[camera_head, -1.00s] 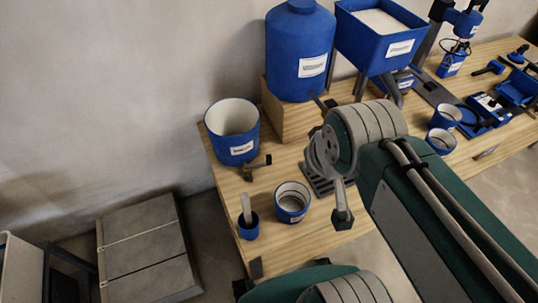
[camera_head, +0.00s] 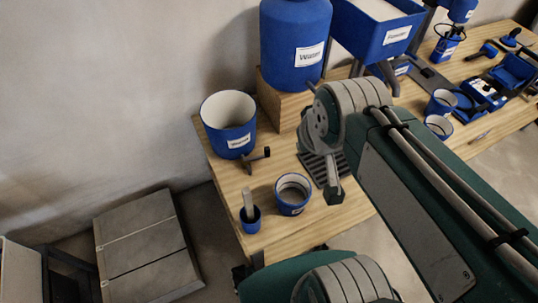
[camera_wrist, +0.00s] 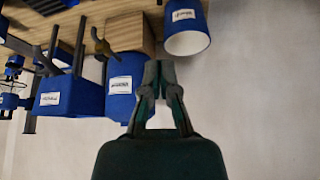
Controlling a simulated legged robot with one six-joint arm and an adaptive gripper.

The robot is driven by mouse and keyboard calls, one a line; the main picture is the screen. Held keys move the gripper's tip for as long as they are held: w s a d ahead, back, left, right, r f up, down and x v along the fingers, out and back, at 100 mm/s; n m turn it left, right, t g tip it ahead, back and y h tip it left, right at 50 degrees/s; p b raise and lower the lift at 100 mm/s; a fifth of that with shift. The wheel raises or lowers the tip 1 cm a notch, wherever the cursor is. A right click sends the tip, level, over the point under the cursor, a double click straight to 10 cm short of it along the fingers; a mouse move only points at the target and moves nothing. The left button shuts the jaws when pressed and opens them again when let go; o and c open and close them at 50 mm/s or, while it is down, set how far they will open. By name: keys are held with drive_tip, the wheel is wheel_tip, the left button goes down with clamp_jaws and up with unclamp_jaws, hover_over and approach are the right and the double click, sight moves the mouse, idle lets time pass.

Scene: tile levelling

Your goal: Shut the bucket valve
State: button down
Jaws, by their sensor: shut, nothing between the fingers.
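The bucket (camera_head: 228,124) is blue with a white inside and stands upright near the left end of the wooden table. Its valve (camera_head: 256,158) sticks out low on the bucket's front right, with a dark handle at its end. The valve's exact setting is too small to tell. In the wrist view the bucket (camera_wrist: 187,28) shows upside down at the top, with its valve out of frame. My gripper (camera_wrist: 166,66) is shut and empty in the wrist view, with the bucket beyond its tips to the upper right. I cannot make out the gripper's fingers in the head view.
A blue water tank (camera_head: 295,45) stands on a wooden block (camera_head: 285,108) right of the bucket. A blue feeder (camera_head: 376,35) is beside it. Two small cups, a smaller one (camera_head: 251,222) and a larger one (camera_head: 292,197), stand in front of the valve. Grey slabs (camera_head: 145,245) lie at lower left.

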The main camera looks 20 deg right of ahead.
drive_tip(key=w+f, duration=1.2)
drive_tip(key=w, duration=0.1)
drive_tip(key=shift+g, duration=0.6)
drive_tip(key=x, duration=0.9)
drive_tip(key=s+x, duration=0.1)
drive_tip(key=x, duration=0.8)
drive_tip(key=s+f+x, duration=0.1)
drive_tip(key=x, duration=0.8)
drive_tip(key=shift+s+f, duration=0.1)
drive_tip(key=shift+f, duration=0.15)
drive_tip(key=w, duration=0.3)
drive_tip(key=shift+w+f, duration=0.15)
drive_tip(key=shift+f, duration=0.1)
drive_tip(key=shift+w, duration=0.45)
